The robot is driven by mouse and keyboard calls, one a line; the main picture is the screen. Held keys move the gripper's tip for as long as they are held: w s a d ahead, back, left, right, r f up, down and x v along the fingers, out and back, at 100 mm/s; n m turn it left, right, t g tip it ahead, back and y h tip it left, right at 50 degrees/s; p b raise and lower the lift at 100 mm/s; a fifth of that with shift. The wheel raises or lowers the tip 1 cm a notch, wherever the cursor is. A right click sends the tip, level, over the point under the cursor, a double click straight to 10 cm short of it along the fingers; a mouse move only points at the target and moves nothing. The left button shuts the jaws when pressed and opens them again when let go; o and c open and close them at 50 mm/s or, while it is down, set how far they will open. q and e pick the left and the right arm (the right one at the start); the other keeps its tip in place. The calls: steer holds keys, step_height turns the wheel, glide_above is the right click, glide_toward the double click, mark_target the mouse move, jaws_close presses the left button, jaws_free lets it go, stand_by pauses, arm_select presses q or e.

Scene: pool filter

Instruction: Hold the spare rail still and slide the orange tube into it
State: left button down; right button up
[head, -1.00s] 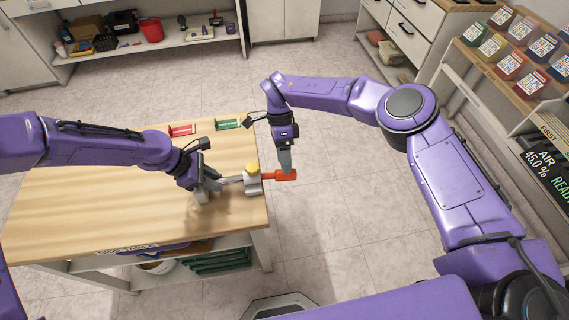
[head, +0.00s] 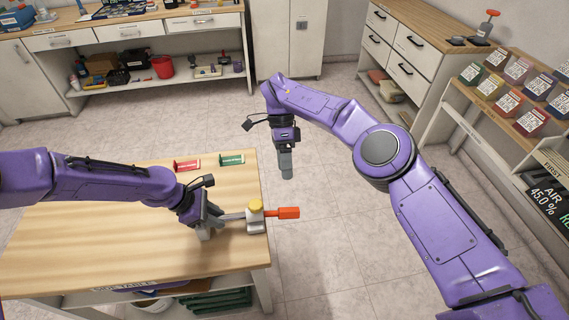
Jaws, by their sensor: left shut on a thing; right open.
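The orange tube (head: 286,212) lies level and sticks out past the table's right edge. Its left end meets a pale block with a yellow top (head: 255,209) on the table. A thin grey bar (head: 232,217), seemingly the spare rail, runs left from the block to my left gripper (head: 212,226). My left gripper is shut on this grey bar, and its fingers partly hide the bar's left end. How deep the tube sits is hidden by the block. My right gripper (head: 286,172) is open and empty, pointing down beyond the tube, apart from it.
A red holder (head: 187,165) and a green holder (head: 232,159) stand at the table's far edge. The wooden table (head: 100,245) is mostly bare. Open floor lies right of it. A shelf of coloured boxes (head: 507,103) stands at the right.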

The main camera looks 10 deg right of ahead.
arm_select(q)
steer(key=shift+f, duration=0.1)
arm_select(e)
steer(key=shift+w+r, duration=0.15)
steer(key=shift+r, duration=0.2)
arm_select(q)
steer(key=c, duration=1)
jaws_free()
steer(key=shift+o, duration=0.9)
steer(key=v, duration=1.2)
arm_select(e)
steer(key=shift+w, duration=0.1)
